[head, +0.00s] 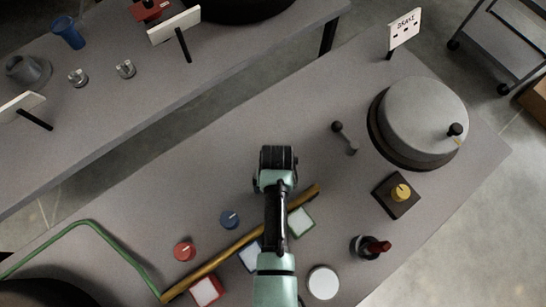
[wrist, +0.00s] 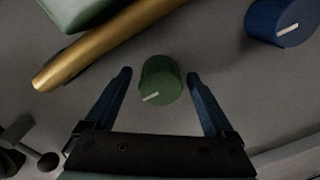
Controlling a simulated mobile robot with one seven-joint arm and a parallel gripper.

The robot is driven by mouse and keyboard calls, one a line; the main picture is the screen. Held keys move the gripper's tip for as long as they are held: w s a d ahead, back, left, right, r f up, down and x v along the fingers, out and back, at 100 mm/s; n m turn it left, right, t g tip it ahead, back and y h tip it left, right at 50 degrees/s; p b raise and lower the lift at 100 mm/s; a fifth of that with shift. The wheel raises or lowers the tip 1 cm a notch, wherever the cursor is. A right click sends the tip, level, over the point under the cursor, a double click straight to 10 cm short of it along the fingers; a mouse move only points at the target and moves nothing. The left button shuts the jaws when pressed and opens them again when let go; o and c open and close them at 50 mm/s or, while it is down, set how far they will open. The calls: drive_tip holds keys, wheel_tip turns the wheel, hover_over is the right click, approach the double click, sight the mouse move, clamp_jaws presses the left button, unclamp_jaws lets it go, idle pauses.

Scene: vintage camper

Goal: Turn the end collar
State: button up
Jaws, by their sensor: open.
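Three short round collars with a pale line on top stand in a row beside a brass bar (head: 207,270). The red collar (head: 184,251) and blue collar (head: 230,220) show in the head view; the blue one (wrist: 281,22) also shows in the wrist view. The green collar (wrist: 160,80), at the end of the row, is hidden under my arm in the head view. My gripper (wrist: 159,76) is open, its two blue fingers on either side of the green collar, with a visible gap on each side. The gripper (head: 277,160) points down in the head view.
Red-, blue- and green-edged pads (head: 206,291) lie across the bar. A large grey drum (head: 425,115), a yellow knob on a dark block (head: 400,191), a small dark lever (head: 344,138) and a red-handled piece (head: 372,247) stand to the right. A green rail (head: 88,222) is at left.

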wheel_tip(320, 180, up, 13)
drive_tip(key=shift+d, duration=0.2)
drive_tip(key=shift+f, duration=0.1)
idle(0.5)
drive_tip(key=w+r+t, duration=0.7)
drive_tip(key=w+r, duration=0.6)
drive_tip(key=w+r+t, duration=0.3)
drive_tip(key=r, duration=0.6)
drive_tip(key=w+r+t, duration=0.3)
drive_tip(key=r, duration=0.6)
wheel_tip(320, 180, up, 19)
drive_tip(key=s+t, duration=0.2)
drive_tip(key=t, duration=0.5)
drive_tip(key=s+r+t, duration=0.7)
drive_tip(key=s+r, duration=0.6)
drive_tip(key=r, duration=0.4)
drive_tip(key=shift+a+r, duration=0.2)
drive_tip(key=shift+a, duration=0.05)
